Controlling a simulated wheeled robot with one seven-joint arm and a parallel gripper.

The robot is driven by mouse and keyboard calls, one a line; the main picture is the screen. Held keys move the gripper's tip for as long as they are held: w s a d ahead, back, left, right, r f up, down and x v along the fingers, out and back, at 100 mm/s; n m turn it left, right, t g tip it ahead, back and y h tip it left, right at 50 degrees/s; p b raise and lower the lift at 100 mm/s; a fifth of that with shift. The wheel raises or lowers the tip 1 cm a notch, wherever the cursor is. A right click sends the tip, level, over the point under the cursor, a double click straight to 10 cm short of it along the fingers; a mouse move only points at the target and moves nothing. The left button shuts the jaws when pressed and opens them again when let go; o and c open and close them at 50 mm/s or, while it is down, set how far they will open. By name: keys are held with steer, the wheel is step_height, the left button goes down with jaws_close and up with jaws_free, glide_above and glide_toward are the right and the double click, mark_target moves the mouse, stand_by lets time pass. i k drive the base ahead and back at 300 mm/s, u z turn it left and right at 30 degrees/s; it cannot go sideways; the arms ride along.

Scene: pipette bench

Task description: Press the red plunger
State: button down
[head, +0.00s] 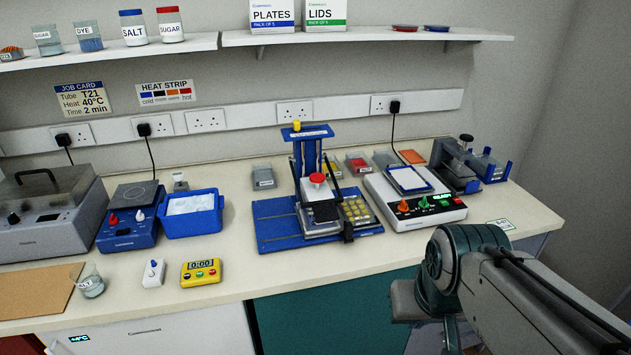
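The red plunger (317,178) is a round red cap at the front of the blue pipette stand (311,148), in the middle of the bench. It sits above a grey block on the stand's blue base plate (275,232). Nothing of mine touches it. My arm shows at the lower right, in front of the bench edge and well apart from the stand. I cannot make out any gripper fingers in this view.
Right of the stand is a white device with coloured knobs (427,206). Left are a blue ice tub (192,215) and a hotplate (128,229). A timer (201,272) lies near the front edge. A shelf (365,37) runs above. Bench in front of the stand is clear.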

mark_target(317, 177)
steer(key=u, duration=0.25)
steer(key=i, duration=1.05)
steer(key=u, duration=0.25)
